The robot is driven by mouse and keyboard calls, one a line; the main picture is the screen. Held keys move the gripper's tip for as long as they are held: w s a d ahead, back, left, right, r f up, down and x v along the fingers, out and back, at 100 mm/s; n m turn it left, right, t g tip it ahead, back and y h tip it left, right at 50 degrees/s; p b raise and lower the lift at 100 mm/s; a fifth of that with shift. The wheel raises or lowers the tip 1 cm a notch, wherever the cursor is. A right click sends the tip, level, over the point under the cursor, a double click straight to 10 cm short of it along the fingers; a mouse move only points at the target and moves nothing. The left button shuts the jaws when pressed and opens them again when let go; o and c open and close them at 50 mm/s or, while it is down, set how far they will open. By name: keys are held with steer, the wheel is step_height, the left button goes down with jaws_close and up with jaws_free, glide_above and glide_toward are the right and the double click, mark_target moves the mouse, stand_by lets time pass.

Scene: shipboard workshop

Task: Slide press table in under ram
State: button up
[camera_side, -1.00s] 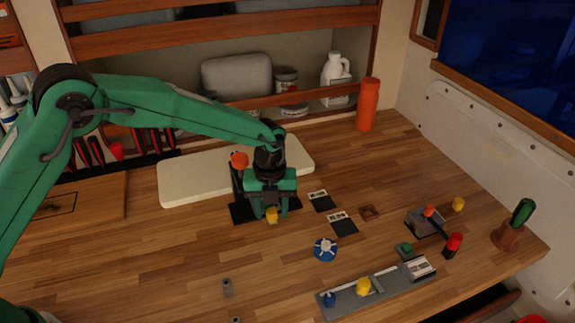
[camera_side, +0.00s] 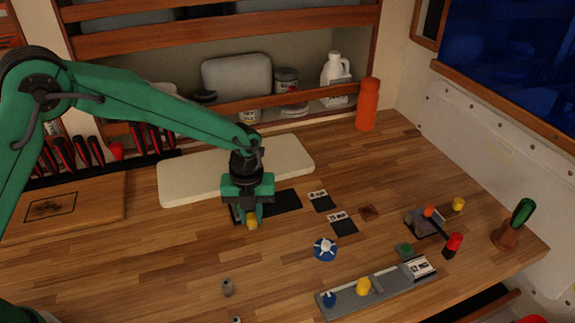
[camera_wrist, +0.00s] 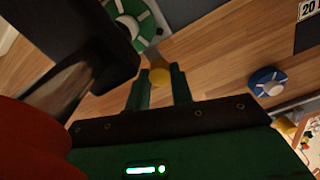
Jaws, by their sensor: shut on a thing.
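My gripper (camera_side: 251,214) points down at the near side of the press, with its fingers shut on a yellow knob (camera_side: 252,225). In the wrist view, the knob (camera_wrist: 160,78) shows between the two green fingers. The flat black press base (camera_side: 283,201) shows to the right of my gripper. A dark block (camera_wrist: 55,30) and a blurred red-orange part (camera_wrist: 30,140) fill the left of the wrist view. A green and white disc (camera_wrist: 140,18) lies beyond the fingers. The press column and ram are mostly hidden behind my gripper in the side view, so I cannot tell how the table lines up with them.
A pale slab (camera_side: 290,157) lies behind the press. Two black cards (camera_side: 342,223) and a blue-and-white disc (camera_side: 325,249) lie to the right. A grey rail (camera_side: 362,290) with a yellow knob stands near the front.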

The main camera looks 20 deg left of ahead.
steer(key=o, duration=0.9)
steer(key=shift+r, duration=0.1)
step_height(320, 180, up, 7)
steer(key=shift+r, duration=0.35)
steer(key=shift+a+r, duration=0.1)
